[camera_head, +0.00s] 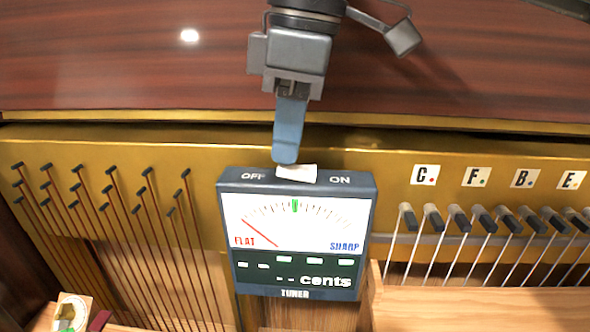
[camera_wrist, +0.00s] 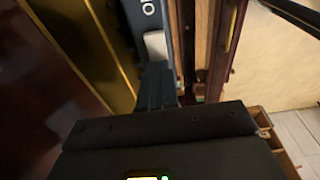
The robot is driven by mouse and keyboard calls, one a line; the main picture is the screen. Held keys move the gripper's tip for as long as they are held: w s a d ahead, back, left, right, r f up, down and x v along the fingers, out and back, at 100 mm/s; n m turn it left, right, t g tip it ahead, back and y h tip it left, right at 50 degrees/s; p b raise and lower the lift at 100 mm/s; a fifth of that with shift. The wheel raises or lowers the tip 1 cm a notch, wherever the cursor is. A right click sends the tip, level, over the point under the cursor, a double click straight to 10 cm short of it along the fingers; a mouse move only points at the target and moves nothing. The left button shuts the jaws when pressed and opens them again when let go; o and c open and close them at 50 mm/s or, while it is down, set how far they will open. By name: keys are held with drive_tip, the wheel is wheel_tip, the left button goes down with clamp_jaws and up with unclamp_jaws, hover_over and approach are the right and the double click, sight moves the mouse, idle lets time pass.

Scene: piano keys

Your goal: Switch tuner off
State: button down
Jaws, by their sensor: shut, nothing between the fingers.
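The tuner (camera_head: 297,240) is a dark blue box with a white dial and a dark lower display reading "cents". Its top edge carries a white switch (camera_head: 296,173) between the words OFF on the left and ON on the right. The dial's red needle leans toward FLAT. My gripper (camera_head: 286,158) is shut and empty, pointing down with its tips right at the switch, slightly to its left. Whether they touch cannot be told. In the wrist view, the white switch (camera_wrist: 155,45) shows just beyond my gripper's fingertips (camera_wrist: 157,72), on the tuner's blue top (camera_wrist: 149,12).
Metal strings with dark pins (camera_head: 110,190) run down left of the tuner. Black-tipped hammers (camera_head: 485,222) stand at right under note labels C, F, B, E (camera_head: 424,175). A wooden panel (camera_head: 130,60) lies behind. A small object (camera_head: 70,312) sits at lower left.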

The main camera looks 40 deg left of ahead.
drive_tip(key=shift+f, duration=0.35)
idle(0.3)
wheel_tip(320, 180, up, 7)
drive_tip(key=p, duration=0.7)
idle(0.7)
